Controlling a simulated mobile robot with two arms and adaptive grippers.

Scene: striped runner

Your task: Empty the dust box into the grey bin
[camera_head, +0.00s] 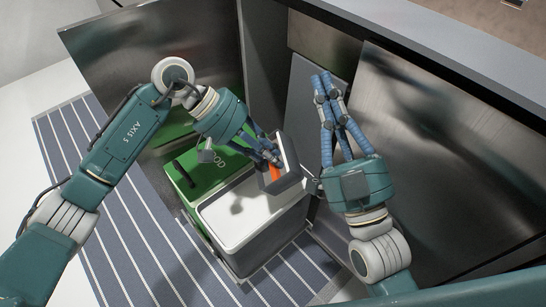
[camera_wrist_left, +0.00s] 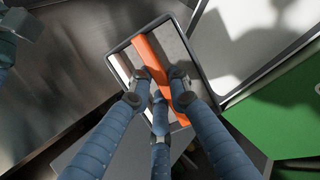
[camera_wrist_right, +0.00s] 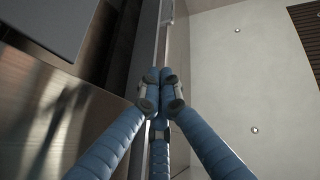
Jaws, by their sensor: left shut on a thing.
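The dust box (camera_head: 290,160) is a small grey open-topped box with an orange bar across it. My left gripper (camera_head: 274,160) is shut on the orange bar (camera_wrist_left: 150,55), its fingertips inside the box rim in the left wrist view (camera_wrist_left: 165,80). The box is held tilted, by the far right corner of the grey bin (camera_head: 255,243). Any dust is not discernible. My right gripper (camera_head: 326,84) is shut and empty, raised right of the box.
A green bin (camera_head: 185,190) with white lettering and a dark handle stands left of the grey bin. Metal cabinet panels (camera_head: 435,150) stand behind and to the right, close to my right gripper. The striped runner (camera_head: 110,235) is clear at the left.

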